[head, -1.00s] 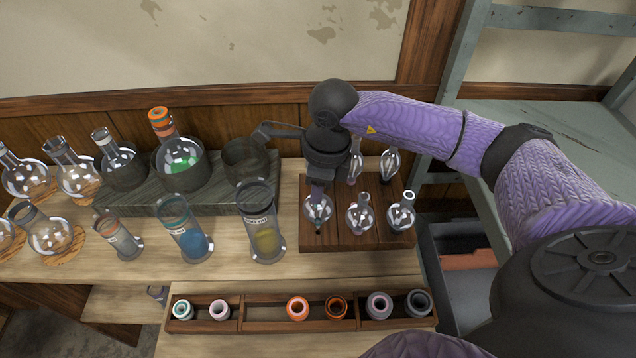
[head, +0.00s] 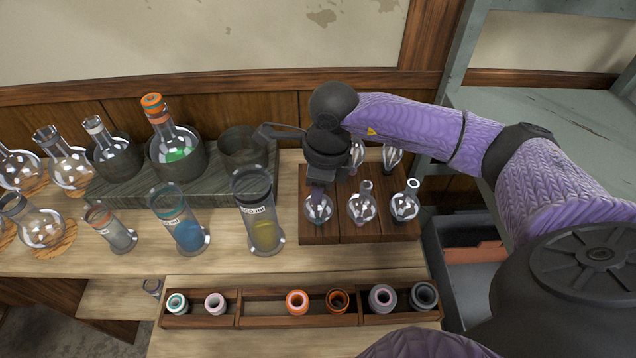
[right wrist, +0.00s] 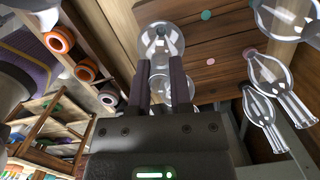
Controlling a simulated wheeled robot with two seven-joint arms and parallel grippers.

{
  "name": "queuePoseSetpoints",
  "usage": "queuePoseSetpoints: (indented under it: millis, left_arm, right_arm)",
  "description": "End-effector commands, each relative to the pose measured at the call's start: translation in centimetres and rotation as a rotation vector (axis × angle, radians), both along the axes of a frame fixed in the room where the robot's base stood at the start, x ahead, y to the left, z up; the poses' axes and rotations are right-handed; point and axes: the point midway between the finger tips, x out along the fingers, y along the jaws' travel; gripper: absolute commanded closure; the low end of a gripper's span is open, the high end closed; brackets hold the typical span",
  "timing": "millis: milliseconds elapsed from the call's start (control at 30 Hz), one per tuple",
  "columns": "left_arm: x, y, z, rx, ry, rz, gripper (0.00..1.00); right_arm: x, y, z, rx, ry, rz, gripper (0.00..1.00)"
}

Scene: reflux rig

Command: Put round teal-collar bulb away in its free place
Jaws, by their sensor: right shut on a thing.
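My right gripper (head: 318,190) points down over the front left part of a dark wooden bulb board (head: 340,232). It is shut on a clear round glass bulb (head: 318,209), which also shows between the fingers in the right wrist view (right wrist: 160,42). I cannot make out the bulb's collar colour, nor whether it touches the board. A teal dot (right wrist: 207,15) and a pinkish dot (right wrist: 211,62) show on bare wood of the board in the right wrist view. My left gripper is not in view.
Other clear bulbs stand close by on the board, at front middle (head: 362,209), front right (head: 405,207) and back right (head: 391,157). A tall cylinder with yellow liquid (head: 262,225) stands just left. A rack of coloured rings (head: 265,308) lies in front.

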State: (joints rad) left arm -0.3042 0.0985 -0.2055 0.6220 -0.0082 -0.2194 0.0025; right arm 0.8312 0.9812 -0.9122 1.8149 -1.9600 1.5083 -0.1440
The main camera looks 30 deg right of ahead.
Motion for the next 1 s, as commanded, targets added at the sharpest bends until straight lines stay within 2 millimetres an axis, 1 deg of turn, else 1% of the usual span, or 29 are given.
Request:
queuePoseSetpoints:
  millis: [167,200,367,600,667,767,900,1000]
  left_arm:
    - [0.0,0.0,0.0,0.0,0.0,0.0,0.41]
    - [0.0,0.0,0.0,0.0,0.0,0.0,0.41]
    - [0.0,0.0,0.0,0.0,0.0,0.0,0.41]
    - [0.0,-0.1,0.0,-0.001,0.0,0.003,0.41]
    - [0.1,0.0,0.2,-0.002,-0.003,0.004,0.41]
    - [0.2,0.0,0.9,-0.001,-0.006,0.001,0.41]
    - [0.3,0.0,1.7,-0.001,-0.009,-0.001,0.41]
    - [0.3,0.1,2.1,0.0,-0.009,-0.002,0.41]
  right_arm:
    - [0.0,0.0,0.0,0.0,0.0,0.0,1.0]
    - [0.0,0.0,0.0,0.0,0.0,0.0,0.69]
    - [0.0,0.0,0.0,0.0,0.0,0.0,0.35]
    - [0.0,0.0,0.0,0.0,0.0,0.0,0.34]
    - [0.0,-0.1,0.6,-0.001,-0.001,0.0,0.34]
    - [-0.2,-0.3,3.0,-0.002,-0.005,0.0,0.34]
    - [-0.4,-0.6,6.7,0.0,-0.005,-0.001,0.34]
    - [-0.6,-0.8,8.6,-0.001,-0.004,0.001,0.34]
